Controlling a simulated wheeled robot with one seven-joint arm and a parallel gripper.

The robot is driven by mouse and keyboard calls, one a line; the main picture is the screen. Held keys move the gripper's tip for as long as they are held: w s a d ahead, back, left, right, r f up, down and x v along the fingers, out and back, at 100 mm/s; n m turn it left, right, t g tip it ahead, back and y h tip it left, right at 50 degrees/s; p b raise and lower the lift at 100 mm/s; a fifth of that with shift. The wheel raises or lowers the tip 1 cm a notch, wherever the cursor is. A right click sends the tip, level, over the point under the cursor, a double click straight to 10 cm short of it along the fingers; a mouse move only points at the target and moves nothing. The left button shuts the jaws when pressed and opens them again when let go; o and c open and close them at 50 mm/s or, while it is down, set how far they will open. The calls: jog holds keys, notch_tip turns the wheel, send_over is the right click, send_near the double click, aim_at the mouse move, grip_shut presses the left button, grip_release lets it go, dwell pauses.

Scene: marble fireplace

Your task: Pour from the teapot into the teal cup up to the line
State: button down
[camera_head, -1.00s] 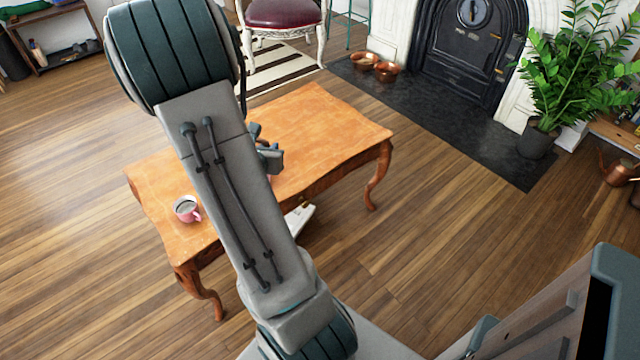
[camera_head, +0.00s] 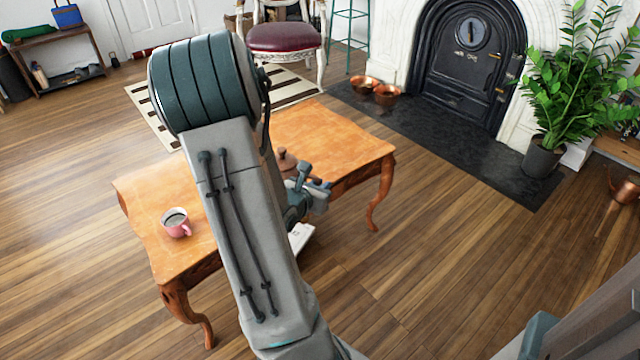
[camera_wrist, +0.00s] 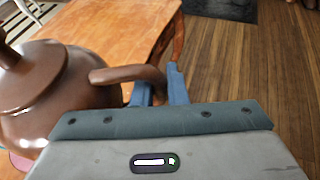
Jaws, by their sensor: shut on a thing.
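A brown teapot (camera_wrist: 45,90) fills the left of the wrist view, lid on and fairly upright. My gripper (camera_wrist: 158,88) is shut on its handle, to the right of the pot body. In the head view only the teapot's lid and top (camera_head: 286,161) show beside my arm, with my gripper (camera_head: 306,190) near the table's front edge. I cannot make out a teal cup in the head view; my arm covers part of the table. The spout and any fill line are hidden.
The table's right part looks clear. A plant (camera_head: 575,90), fireplace (camera_head: 465,65) and red-seated chair (camera_head: 283,38) stand farther off.

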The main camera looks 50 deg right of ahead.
jog(key=shift+w+f+n+b, duration=0.15)
jog(key=shift+w+f+b, duration=0.1)
jog(key=shift+f, duration=0.65)
jog(key=shift+w+f+n+b, duration=0.15)
jog(key=shift+w+f+b, duration=0.1)
jog(key=shift+f, duration=0.65)
notch_tip(320, 180, up, 2)
jog(key=n+g+p, duration=0.1)
jog(key=p, duration=0.4)
jog(key=shift+r, duration=0.25)
jog(key=r+p, duration=0.1)
jog(key=p, duration=0.1)
jog(key=n+p, duration=0.1)
jog(key=shift+w+a+r+g+p, duration=0.1)
jog(key=shift+w+r+g+p, duration=0.25)
jog(key=shift+w+r+g, duration=0.05)
jog(key=shift+f+b, duration=0.3)
jog(key=shift+r+h, duration=0.2)
jog(key=shift+h, duration=0.1)
jog(key=shift+f, duration=0.2)
